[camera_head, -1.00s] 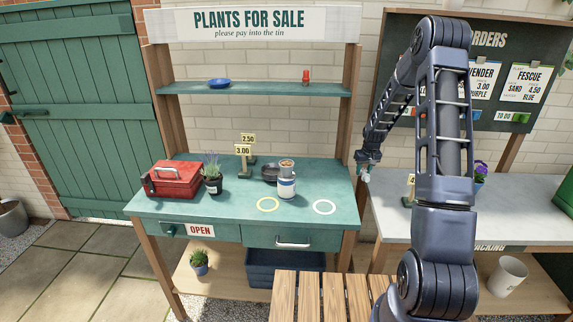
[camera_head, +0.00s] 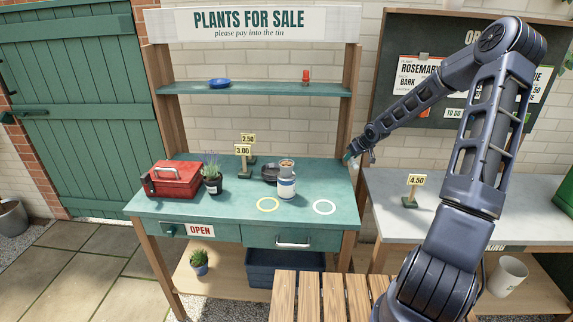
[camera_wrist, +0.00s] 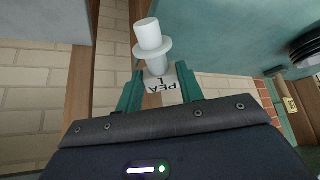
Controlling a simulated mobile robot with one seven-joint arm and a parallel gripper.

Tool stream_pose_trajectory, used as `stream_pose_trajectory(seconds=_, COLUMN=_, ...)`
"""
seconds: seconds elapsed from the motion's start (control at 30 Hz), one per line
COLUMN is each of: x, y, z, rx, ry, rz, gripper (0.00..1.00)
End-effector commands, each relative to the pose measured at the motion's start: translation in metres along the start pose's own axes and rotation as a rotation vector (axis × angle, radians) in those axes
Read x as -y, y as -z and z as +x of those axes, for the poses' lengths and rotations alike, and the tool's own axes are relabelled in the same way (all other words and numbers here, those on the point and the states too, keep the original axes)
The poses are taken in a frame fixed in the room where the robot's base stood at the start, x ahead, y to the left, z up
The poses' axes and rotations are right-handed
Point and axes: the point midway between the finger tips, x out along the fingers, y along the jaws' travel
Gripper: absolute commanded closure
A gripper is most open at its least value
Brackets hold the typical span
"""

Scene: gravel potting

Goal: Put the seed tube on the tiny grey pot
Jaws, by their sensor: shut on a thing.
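My gripper (camera_wrist: 160,88) is shut on the seed tube (camera_wrist: 152,62), a pale tube with a white cap and a label reading "PEA" and more. In the wrist view the tube's capped end points up and away from the fingers. In the head view my gripper (camera_head: 352,157) is small, in the air by the right post of the green stall, above the gap between the two benches. The tube is hard to make out there. I cannot make out a tiny grey pot in either view; my arm hides part of the right bench.
The green bench (camera_head: 235,212) bears a red toolbox (camera_head: 174,180), a lavender pot (camera_head: 212,180), a gravel-filled tin (camera_head: 287,185), dark saucers (camera_head: 271,172), price signs and two rings. A 4.50 sign (camera_head: 415,185) stands on the pale right bench (camera_head: 385,200). The stall's post (camera_head: 346,120) is close to my gripper.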

Motion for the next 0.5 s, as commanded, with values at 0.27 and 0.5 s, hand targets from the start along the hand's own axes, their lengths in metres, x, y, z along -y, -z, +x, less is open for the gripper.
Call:
stream_pose_trajectory(seconds=0.27, x=0.018, y=0.015, z=-0.011, rx=-0.101, ry=0.036, rz=-0.048, gripper=0.89)
stream_pose_trajectory(seconds=0.5, x=0.031, y=0.030, z=-0.017, rx=-0.166, ry=0.049, rz=-0.069, gripper=0.89)
